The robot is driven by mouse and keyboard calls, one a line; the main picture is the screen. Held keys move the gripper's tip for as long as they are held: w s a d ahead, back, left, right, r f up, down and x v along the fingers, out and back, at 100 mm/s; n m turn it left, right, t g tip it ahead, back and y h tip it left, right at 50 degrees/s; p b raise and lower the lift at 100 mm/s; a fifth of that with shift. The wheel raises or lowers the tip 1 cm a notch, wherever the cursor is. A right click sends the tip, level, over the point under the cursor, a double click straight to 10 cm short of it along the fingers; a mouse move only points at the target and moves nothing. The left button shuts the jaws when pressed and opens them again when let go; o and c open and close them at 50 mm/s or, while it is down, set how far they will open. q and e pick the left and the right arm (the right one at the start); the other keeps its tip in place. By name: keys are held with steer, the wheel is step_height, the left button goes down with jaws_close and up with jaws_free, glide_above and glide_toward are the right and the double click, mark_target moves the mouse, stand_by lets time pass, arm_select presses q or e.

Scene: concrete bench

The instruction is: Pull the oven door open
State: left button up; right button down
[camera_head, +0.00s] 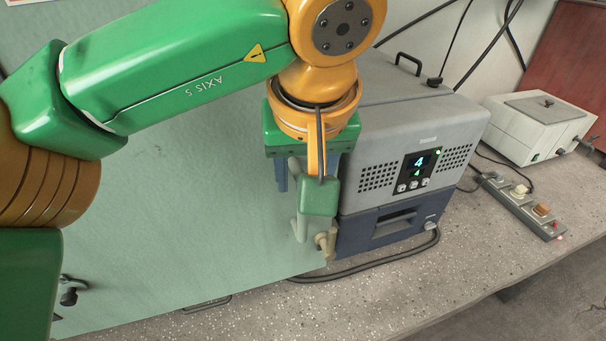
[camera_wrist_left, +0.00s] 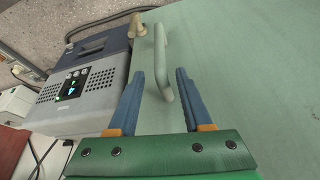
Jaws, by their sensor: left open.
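The large pale green panel that appears to be the oven door (camera_head: 210,200) fills the left and middle of the head view. It also shows in the left wrist view (camera_wrist_left: 250,90). A pale green bar handle (camera_wrist_left: 160,60) stands off it; its lower part shows in the head view (camera_head: 298,228). A beige knob (camera_head: 325,243) sits near its right edge. My left gripper (camera_wrist_left: 158,73) is open, blue fingers on either side of the handle's near end, with visible gaps. Depth to the handle is hard to judge. My right gripper is out of view.
A grey instrument (camera_head: 410,130) with a lit display and dark blue drawer stands close right of my left gripper. A power strip (camera_head: 520,205), a cream box (camera_head: 540,125) and black cables lie farther right. The speckled bench (camera_head: 400,290) is clear in front.

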mark_target(303, 235)
arm_select(q)
step_height(303, 235, down, 5)
steer(key=shift+a+f, duration=0.1)
steer(key=shift+f, duration=0.1)
steer(key=shift+w+f, duration=0.2)
steer(key=shift+w, duration=0.15)
steer(key=shift+s+r, duration=0.1)
steer(key=shift+s, duration=0.2)
jaws_close()
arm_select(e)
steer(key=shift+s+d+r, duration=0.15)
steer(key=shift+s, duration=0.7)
